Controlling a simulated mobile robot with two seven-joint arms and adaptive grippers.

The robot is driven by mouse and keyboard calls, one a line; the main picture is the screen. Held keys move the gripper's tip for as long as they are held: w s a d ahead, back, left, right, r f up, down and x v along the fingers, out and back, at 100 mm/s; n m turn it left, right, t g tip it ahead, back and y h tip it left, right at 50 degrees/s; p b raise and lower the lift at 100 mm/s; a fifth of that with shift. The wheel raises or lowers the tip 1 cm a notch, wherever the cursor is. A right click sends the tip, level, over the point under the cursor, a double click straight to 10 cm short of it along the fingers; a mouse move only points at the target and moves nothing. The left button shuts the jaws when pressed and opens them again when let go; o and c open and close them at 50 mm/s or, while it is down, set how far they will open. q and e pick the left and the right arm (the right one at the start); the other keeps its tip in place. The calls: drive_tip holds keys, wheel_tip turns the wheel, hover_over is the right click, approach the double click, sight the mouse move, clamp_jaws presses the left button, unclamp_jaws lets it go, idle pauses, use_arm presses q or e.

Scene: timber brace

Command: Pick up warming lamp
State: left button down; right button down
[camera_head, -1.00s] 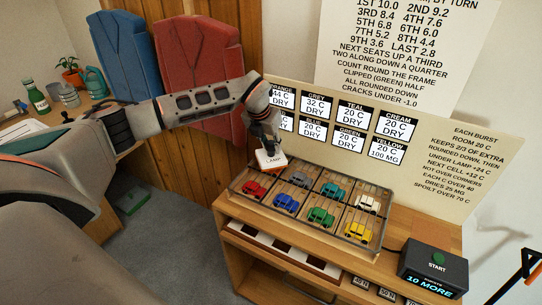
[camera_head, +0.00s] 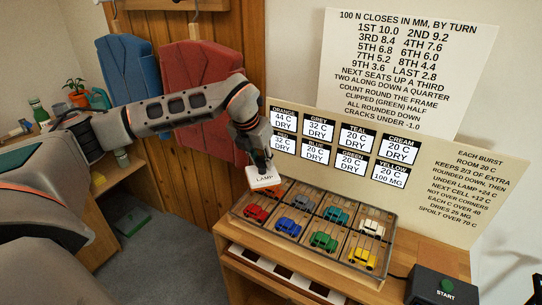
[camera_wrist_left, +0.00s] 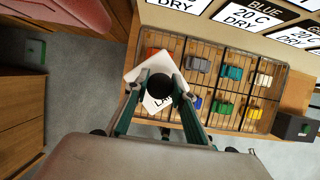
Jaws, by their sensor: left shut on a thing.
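The warming lamp (camera_head: 264,182) is a small white block marked LAMP with a dark knob on top. My left gripper (camera_head: 261,163) is shut on it from above. In the left wrist view the fingers (camera_wrist_left: 157,92) close around the dark knob, and the white lamp plate (camera_wrist_left: 149,72) lies tilted beneath. The lamp is over the back left corner of the wire-framed tray (camera_head: 322,250). It partly covers the orange car (camera_wrist_left: 152,52). The gap under the lamp is hard to judge.
Several toy cars sit in the tray's cells, such as a red car (camera_head: 256,212) and a yellow car (camera_head: 362,257). A sign board (camera_head: 440,175) with temperature cards stands close behind. A START button box (camera_head: 440,290) is at the right.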

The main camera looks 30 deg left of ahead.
use_arm(q)
drive_tip(key=s+b, duration=0.1)
drive_tip(key=s, duration=1.2)
drive_tip(key=shift+s+d, duration=0.15)
drive_tip(key=shift+d, duration=0.15)
